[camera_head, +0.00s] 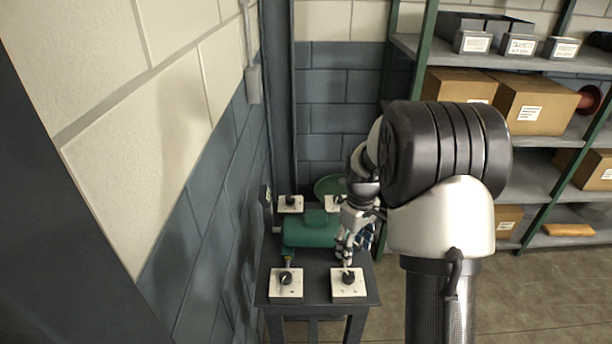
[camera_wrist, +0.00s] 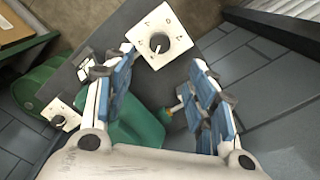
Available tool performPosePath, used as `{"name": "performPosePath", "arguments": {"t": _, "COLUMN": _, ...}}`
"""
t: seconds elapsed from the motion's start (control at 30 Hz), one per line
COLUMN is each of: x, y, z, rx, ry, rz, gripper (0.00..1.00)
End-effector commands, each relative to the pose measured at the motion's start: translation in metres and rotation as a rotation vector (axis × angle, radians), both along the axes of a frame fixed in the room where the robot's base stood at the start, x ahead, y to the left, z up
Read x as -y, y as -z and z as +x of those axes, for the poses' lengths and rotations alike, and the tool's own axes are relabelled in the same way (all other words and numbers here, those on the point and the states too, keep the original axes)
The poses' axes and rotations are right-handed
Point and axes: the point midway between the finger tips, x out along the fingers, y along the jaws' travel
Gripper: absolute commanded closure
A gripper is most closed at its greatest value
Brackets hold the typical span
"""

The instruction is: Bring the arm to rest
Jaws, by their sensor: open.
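My gripper (camera_head: 349,236) is over the right side of a small dark table (camera_head: 320,258) in the head view. In the wrist view my gripper (camera_wrist: 165,85) has its blue-padded fingers spread apart with nothing between them. A green casing (camera_head: 310,228) lies on the table, beside the gripper; it also shows in the wrist view (camera_wrist: 135,130), partly hidden by the fingers. A white plate with a black knob (camera_head: 348,284) is at the table's front right, close below the fingers. It appears beyond the fingertips in the wrist view (camera_wrist: 158,45).
More knob plates sit at the front left (camera_head: 286,282), back left (camera_head: 290,204) and back right of the table. A wall (camera_head: 200,220) stands close on the left. Shelving (camera_head: 490,60) with cardboard boxes (camera_head: 535,102) stands at right. Open floor (camera_head: 540,290) lies right of the table.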

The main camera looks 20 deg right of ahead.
Motion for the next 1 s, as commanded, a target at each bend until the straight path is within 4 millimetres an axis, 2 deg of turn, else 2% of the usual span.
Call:
{"name": "performPosePath", "arguments": {"t": 0.07, "x": -0.001, "y": -0.002, "z": 0.000, "rx": 0.002, "ry": 0.001, "rz": 0.000, "gripper": 0.49}}
{"name": "performPosePath", "arguments": {"t": 0.17, "x": -0.007, "y": -0.016, "z": -0.004, "rx": 0.017, "ry": 0.013, "rz": -0.004, "gripper": 0.49}}
{"name": "performPosePath", "arguments": {"t": 0.27, "x": -0.021, "y": -0.046, "z": -0.016, "rx": 0.051, "ry": 0.040, "rz": -0.012, "gripper": 0.49}}
{"name": "performPosePath", "arguments": {"t": 0.37, "x": -0.042, "y": -0.085, "z": -0.037, "rx": 0.098, "ry": 0.084, "rz": -0.018, "gripper": 0.49}}
{"name": "performPosePath", "arguments": {"t": 0.5, "x": -0.070, "y": -0.128, "z": -0.079, "rx": 0.163, "ry": 0.153, "rz": -0.017, "gripper": 0.49}}
{"name": "performPosePath", "arguments": {"t": 0.7, "x": -0.105, "y": -0.166, "z": -0.148, "rx": 0.258, "ry": 0.249, "rz": 0.003, "gripper": 0.49}}
{"name": "performPosePath", "arguments": {"t": 0.9, "x": -0.128, "y": -0.174, "z": -0.215, "rx": 0.344, "ry": 0.340, "rz": 0.041, "gripper": 0.49}}
{"name": "performPosePath", "arguments": {"t": 1.0, "x": -0.135, "y": -0.171, "z": -0.238, "rx": 0.374, "ry": 0.374, "rz": 0.060, "gripper": 0.49}}
